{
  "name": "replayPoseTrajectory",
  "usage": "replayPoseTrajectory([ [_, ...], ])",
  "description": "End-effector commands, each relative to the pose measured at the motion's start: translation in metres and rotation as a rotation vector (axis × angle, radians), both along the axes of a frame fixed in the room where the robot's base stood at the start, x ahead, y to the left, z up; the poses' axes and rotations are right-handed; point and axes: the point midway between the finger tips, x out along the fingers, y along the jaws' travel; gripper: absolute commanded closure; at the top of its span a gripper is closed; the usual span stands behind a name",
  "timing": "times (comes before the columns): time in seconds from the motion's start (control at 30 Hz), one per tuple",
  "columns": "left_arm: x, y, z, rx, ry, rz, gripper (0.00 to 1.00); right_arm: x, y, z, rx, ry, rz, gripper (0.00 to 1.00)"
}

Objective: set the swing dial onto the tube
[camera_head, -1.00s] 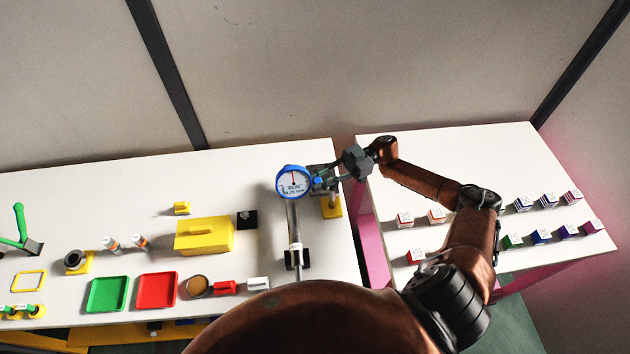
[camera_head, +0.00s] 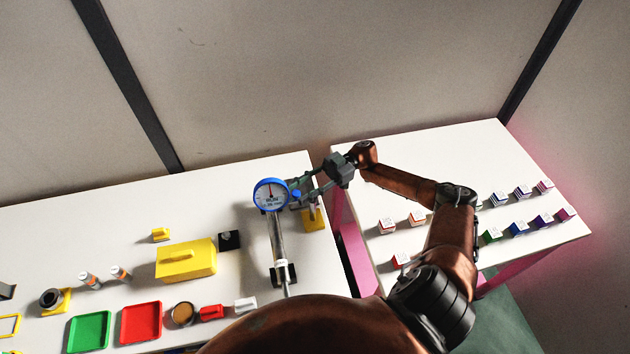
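The swing dial (camera_head: 271,194) is a round blue-rimmed gauge with a white face and a red needle, facing me. It appears at the upper end of the grey tube (camera_head: 278,238), which rises from a black base (camera_head: 284,274). I cannot tell whether the dial is seated on the tube or just in front of it. My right gripper (camera_head: 298,193) reaches in from the right, its fingers closed around the blue stub on the dial's right side. My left gripper is not in view.
A yellow base (camera_head: 315,222) with a post stands just behind my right gripper. A yellow box (camera_head: 186,261), a red tray (camera_head: 141,323) and a green tray (camera_head: 89,328) lie to the left. A second table (camera_head: 400,215) with small cubes is at right, across a gap.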

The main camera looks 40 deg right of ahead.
Motion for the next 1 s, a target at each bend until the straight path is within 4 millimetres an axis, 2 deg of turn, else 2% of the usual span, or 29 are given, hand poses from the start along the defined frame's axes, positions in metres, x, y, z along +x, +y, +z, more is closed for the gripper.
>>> replayPoseTrajectory([
  [0.2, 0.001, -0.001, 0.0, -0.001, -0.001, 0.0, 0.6, 0.0, -0.048, 0.0, -0.003, -0.001, -0.005, 0.64],
  [0.4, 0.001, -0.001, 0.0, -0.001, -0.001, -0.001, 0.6, 0.0, -0.083, 0.001, 0.0, -0.003, -0.004, 0.64],
  [0.6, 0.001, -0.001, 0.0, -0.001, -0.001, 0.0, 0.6, -0.002, -0.099, 0.001, 0.0, -0.002, -0.003, 0.64],
  [1.0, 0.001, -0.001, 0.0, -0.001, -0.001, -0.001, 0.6, -0.002, -0.101, 0.001, 0.001, -0.003, -0.001, 0.64],
])
